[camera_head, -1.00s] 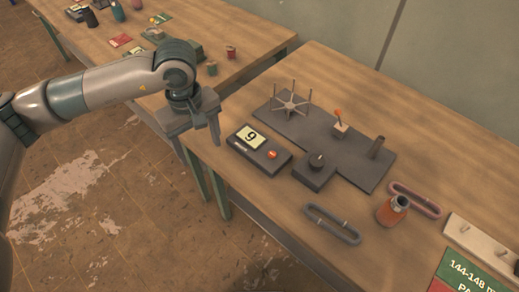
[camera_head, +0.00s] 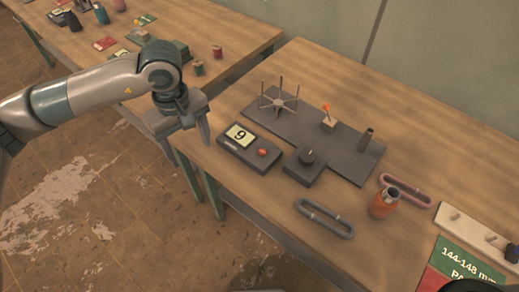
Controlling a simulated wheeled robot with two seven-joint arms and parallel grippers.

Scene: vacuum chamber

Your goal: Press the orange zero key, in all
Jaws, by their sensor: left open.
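A dark box (camera_head: 246,163) with a pale display (camera_head: 239,135) stands near the front left edge of the near table. The display reads 9. The orange key (camera_head: 263,152) is a round button on the box's right part, clear of any gripper. My left gripper (camera_head: 184,140) hangs to the left of the box, near the table's corner. Its fingers point down, open and empty. It does not touch the box. My right gripper cannot be made out.
A small dark box with a knob (camera_head: 307,157) stands right of the display box. Behind them a dark plate (camera_head: 345,158) carries a spoked stand (camera_head: 279,101), an orange-tipped lever (camera_head: 326,110) and a post (camera_head: 365,141). An orange jar (camera_head: 384,203) stands farther right.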

